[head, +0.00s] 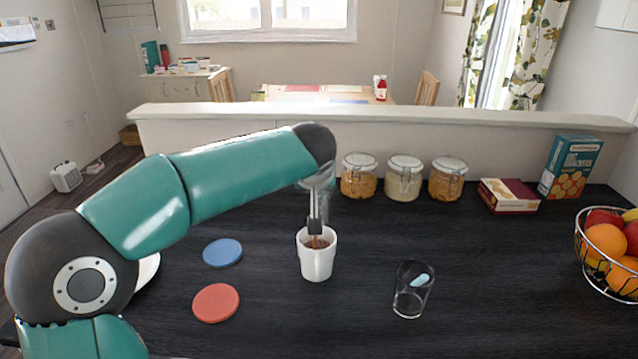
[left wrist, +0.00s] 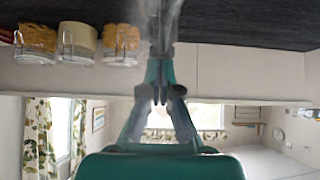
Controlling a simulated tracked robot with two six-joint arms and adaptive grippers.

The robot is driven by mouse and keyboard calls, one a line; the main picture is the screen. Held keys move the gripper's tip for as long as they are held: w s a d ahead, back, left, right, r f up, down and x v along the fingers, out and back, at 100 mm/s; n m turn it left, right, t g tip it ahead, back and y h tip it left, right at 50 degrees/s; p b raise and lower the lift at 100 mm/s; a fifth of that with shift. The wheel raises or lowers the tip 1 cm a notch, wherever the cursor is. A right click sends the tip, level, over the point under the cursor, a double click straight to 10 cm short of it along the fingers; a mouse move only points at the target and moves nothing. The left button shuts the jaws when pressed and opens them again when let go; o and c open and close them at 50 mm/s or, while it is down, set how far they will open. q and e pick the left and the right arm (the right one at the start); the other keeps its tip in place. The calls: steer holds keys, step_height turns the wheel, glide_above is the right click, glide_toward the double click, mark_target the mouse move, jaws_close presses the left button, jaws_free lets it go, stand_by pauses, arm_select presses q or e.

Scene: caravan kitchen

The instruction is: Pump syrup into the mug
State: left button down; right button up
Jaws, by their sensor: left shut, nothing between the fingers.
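A white mug (head: 318,263) stands upright on the dark counter, with something brown visible inside its rim. My left gripper (head: 315,236) points down from above, and its tips overlap the mug's rim in the head view. It is shut and empty; its closed fingers also show in the left wrist view (left wrist: 160,63). A clear, see-through shape (head: 328,207), perhaps the syrup bottle, stands behind the gripper, largely hidden by it. Its pump cannot be made out, and I cannot tell whether the gripper touches it. My right gripper is not in view.
A clear glass (head: 411,301) with a pale blue item stands right of the mug. Blue (head: 222,252) and red (head: 216,303) discs lie left. Several jars (head: 404,180), boxes (head: 510,196) and a fruit basket (head: 606,279) stand behind and right. The front middle counter is clear.

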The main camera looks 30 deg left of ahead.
arm_select(q)
steer(key=shift+s+f, duration=0.15)
steer(key=shift+f, duration=0.35)
steer(key=shift+s+r, duration=0.1)
steer(key=v, duration=0.8)
steer(key=shift+a+r, duration=0.25)
steer(key=shift+r, duration=0.15)
